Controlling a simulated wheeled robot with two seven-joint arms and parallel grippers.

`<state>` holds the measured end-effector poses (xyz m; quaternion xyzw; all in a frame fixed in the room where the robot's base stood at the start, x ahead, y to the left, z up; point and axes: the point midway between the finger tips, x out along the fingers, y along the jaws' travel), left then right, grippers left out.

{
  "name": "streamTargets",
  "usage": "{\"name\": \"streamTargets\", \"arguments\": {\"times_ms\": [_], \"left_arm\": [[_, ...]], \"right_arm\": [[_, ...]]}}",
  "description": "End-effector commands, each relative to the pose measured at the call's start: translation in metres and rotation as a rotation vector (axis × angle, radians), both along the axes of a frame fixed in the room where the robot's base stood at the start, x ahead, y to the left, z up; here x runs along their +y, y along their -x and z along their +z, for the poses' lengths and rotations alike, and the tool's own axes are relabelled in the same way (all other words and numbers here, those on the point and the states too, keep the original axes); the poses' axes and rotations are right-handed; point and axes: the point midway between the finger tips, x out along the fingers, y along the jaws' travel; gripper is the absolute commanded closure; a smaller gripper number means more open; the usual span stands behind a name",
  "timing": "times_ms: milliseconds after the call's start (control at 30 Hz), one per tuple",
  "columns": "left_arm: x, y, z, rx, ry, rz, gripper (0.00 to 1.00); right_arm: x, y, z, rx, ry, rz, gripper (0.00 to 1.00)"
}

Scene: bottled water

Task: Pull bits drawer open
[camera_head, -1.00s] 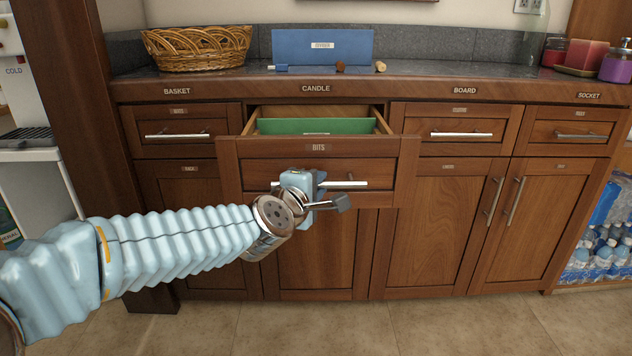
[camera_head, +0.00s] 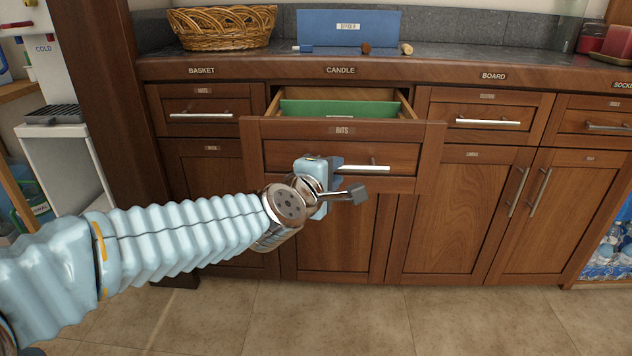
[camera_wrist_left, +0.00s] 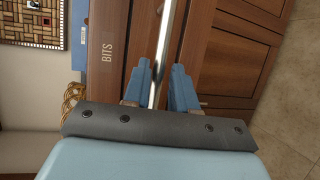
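The bits drawer (camera_head: 342,130), a wooden drawer labelled BITS, stands pulled out from the cabinet, with its inside and a green panel (camera_head: 335,109) showing above the front. Its silver bar handle (camera_head: 372,167) runs across the front. My left gripper (camera_head: 330,180) is at the left part of the handle. In the left wrist view, its two blue fingers (camera_wrist_left: 163,88) stand on either side of the handle bar (camera_wrist_left: 165,45). The bar is close to the left finger, with a gap to the right one, so the gripper looks open around it. My right gripper is not in view.
Closed drawers flank it, with handles at the left (camera_head: 201,115) and right (camera_head: 488,121). On the countertop are a wicker basket (camera_head: 222,27), a blue box (camera_head: 348,27) and small items. The tiled floor (camera_head: 400,320) in front is clear.

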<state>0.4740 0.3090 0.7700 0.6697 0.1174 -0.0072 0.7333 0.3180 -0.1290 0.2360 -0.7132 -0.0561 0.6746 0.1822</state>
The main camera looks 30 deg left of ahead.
Motion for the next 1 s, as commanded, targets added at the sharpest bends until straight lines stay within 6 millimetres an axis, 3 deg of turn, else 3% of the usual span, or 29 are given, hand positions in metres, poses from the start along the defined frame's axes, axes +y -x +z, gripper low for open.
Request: {"name": "streamTargets", "arguments": {"times_ms": [200, 400, 600, 1000], "left_arm": [[-0.008, 0.056, 0.014, -0.004, -0.002, 0.004, 0.74], [-0.013, 0.091, 0.02, -0.003, -0.001, 0.003, 0.74], [-0.016, 0.105, 0.02, -0.001, -0.001, 0.001, 0.74], [-0.016, 0.106, 0.02, 0.0, -0.001, 0.001, 0.74]], "right_arm": [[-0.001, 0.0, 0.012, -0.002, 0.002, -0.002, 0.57], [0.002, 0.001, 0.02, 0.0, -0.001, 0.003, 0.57], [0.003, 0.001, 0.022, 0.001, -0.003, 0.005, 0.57], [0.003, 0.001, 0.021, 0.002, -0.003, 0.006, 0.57]]}}
